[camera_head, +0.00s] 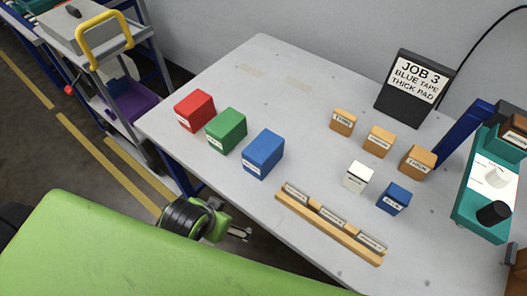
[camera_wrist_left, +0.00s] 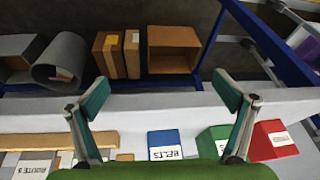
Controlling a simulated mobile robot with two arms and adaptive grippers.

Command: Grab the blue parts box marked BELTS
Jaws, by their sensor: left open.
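The blue parts box (camera_head: 264,154) stands upright on the grey table, at the right end of a row with the green box (camera_head: 226,131) and red box (camera_head: 195,111). In the left wrist view, the blue box (camera_wrist_left: 165,144) shows its white BELTS label upside down, with its lower part hidden behind my gripper body. My left gripper (camera_head: 243,234) is beside the table's near left edge, in front of the blue box and apart from it. In the left wrist view, its two fingers (camera_wrist_left: 163,92) are spread wide with nothing between them. My right gripper is not in view.
A wooden rack (camera_head: 330,228) with labelled strips lies right of the blue box. Orange blocks (camera_head: 378,141), a white block (camera_head: 357,177) and a small blue block (camera_head: 393,198) stand beyond. A job sign (camera_head: 413,88) is at the back. The table's far left is clear.

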